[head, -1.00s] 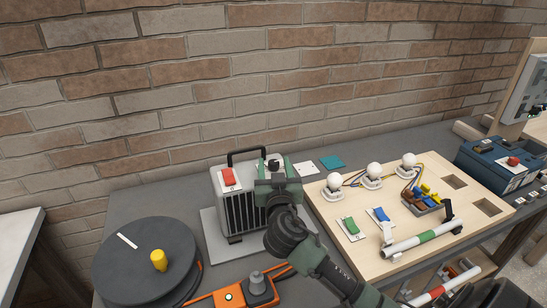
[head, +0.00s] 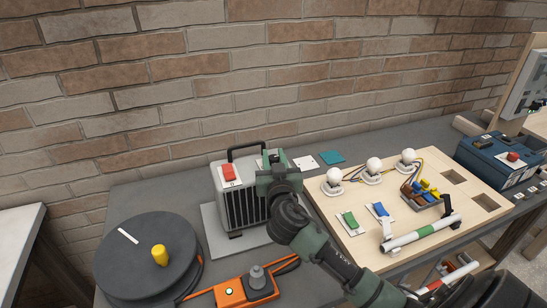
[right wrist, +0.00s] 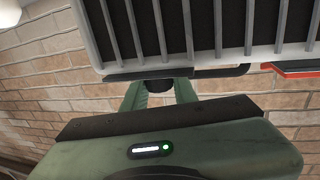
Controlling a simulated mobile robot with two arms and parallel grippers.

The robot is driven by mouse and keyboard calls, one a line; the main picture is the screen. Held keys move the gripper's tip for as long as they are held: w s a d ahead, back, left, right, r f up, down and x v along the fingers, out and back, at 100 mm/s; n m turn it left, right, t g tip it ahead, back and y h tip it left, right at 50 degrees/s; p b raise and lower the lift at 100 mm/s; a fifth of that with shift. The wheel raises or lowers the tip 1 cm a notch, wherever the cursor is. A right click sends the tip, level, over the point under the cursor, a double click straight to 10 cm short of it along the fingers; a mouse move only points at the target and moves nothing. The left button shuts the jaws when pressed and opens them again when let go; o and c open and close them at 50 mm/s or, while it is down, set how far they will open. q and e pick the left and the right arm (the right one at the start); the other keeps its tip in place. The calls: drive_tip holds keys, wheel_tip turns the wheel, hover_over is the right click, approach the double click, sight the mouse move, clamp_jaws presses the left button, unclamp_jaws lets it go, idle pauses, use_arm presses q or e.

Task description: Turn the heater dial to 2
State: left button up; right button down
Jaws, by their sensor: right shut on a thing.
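The heater (head: 228,199) is a pale box with a dark ribbed grille, a black carry handle and a red switch (head: 228,173) on top. It stands on a grey plate. My right gripper (head: 272,170) is at the right end of the heater's top, where the dial sits, and hides the dial in the head view. In the right wrist view, the green fingers of my right gripper (right wrist: 158,92) close around the dark dial (right wrist: 158,84), beside the grille. The dial's pointer and numbers cannot be read. My left gripper is not in view.
A black cable reel (head: 140,262) with a yellow knob lies at the left. An orange box (head: 232,294) is in front of the heater. A wooden board (head: 345,248) with bulbs and switches is close on the right. A brick wall stands behind.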

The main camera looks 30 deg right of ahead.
drive_tip(key=shift+n+y, duration=0.3)
drive_tip(key=shift+y, duration=0.1)
drive_tip(key=n+t+y, duration=0.1)
drive_tip(key=n+y, duration=0.1)
drive_tip(key=y, duration=0.1)
drive_tip(key=shift+d, duration=0.1)
drive_tip(key=n+y+p, duration=0.1)
drive_tip(key=y, duration=0.1)
drive_tip(key=n+t+y+p, duration=0.1)
drive_tip(key=n+y, duration=0.1)
drive_tip(key=y, duration=0.1)
drive_tip(key=shift+r+n+y, duration=0.1)
drive_tip(key=shift+n+y, duration=0.2)
drive_tip(key=n+y, duration=0.1)
drive_tip(key=y, duration=0.1)
drive_tip(key=shift+n+y, duration=0.4)
drive_tip(key=shift+n+g+y, duration=0.5)
drive_tip(key=shift+n+y, duration=0.2)
drive_tip(key=shift+y, duration=0.4)
drive_tip(key=shift+n+g+y+b, duration=0.75)
drive_tip(key=shift+n+y, duration=0.25)
drive_tip(key=shift+y, duration=0.4)
drive_tip(key=c, duration=1.1)
unclamp_jaws()
drive_tip(key=shift+y, duration=0.3)
